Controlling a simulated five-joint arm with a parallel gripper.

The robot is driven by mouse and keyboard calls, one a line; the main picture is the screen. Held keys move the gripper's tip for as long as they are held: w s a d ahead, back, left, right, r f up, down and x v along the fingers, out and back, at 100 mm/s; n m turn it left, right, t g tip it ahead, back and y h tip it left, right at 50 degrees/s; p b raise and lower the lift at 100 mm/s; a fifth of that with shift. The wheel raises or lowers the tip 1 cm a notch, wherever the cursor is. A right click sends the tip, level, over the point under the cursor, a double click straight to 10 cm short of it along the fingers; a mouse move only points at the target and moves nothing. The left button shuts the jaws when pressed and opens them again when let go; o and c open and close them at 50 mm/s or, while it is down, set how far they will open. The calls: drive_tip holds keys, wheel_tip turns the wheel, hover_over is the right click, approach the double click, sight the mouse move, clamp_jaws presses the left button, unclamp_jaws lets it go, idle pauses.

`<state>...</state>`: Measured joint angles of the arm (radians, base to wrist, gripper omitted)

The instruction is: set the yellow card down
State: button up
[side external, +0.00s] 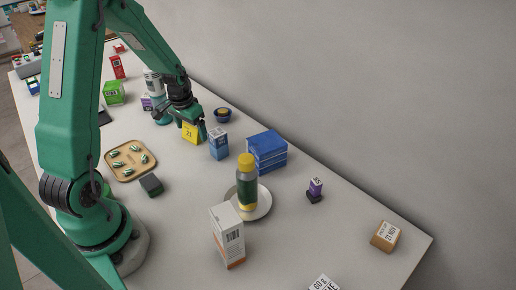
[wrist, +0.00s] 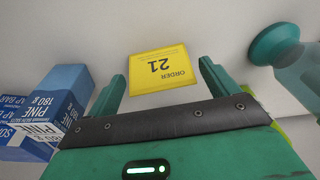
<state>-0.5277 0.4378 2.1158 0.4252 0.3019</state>
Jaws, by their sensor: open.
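The yellow card (side external: 189,132), marked ORDER 21, is at the counter surface below my gripper (side external: 193,126) in the side view. In the wrist view the card (wrist: 163,72) lies ahead of and between my two green fingers, its print upside down. My gripper (wrist: 162,88) is open, with a gap showing between each finger and the card. I cannot tell whether the card's lower edge fully touches the counter.
A blue and white box (side external: 219,143) stands close right of the card, with stacked blue boxes (side external: 267,151) beyond. A dark bowl (side external: 222,115) is behind.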

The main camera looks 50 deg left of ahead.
wheel_tip(320, 180, up, 12)
drive_tip(key=s, duration=0.1)
drive_tip(key=shift+s+d, duration=0.3)
drive_tip(key=shift+d, duration=0.15)
drive_tip(key=shift+d, duration=0.1)
idle(0.7)
drive_tip(key=s+d+r+m+t, duration=0.1)
drive_tip(key=s+d+r, duration=0.2)
drive_tip(key=d, duration=0.3)
drive_tip(key=s+d+r+t, duration=0.1)
drive_tip(key=s+d+r, duration=0.3)
drive_tip(key=d, duration=0.3)
drive_tip(key=s+d+r+m+t+h, duration=0.1)
drive_tip(key=s+d+r+t, duration=0.1)
drive_tip(key=s+d, duration=0.3)
drive_tip(key=shift+d+r+m, duration=0.3)
drive_tip(key=shift+d+r, duration=0.6)
